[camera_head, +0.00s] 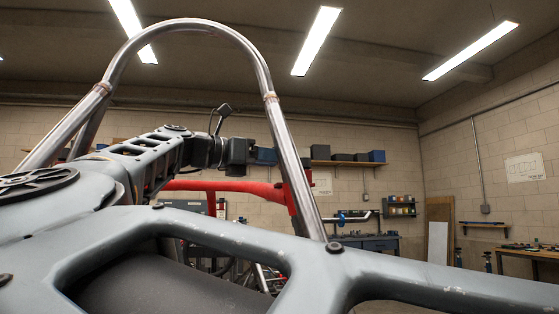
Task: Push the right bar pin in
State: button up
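A steel tube hoop (263,80) of the chassis arches over the middle left of the head view. A red bar (225,186) runs level behind it, and its right end meets a red upright bracket (297,186) close against the hoop's right leg. I cannot make out the right bar pin. My arm reaches in from the left, through the hoop in the picture. Its black end, with my gripper (240,152), appears just left of the hoop's right leg, above the red bar. I cannot make out the fingers, nor whether anything is touched.
Large grey parts fill the foreground and hide much of the lower chassis. At the back are a shelf with dark boxes (347,157), a workbench (372,242), and a table (530,262) at far right. The floor is mostly hidden.

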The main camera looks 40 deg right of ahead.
jog(key=shift+x, duration=1.15)
grip_shut()
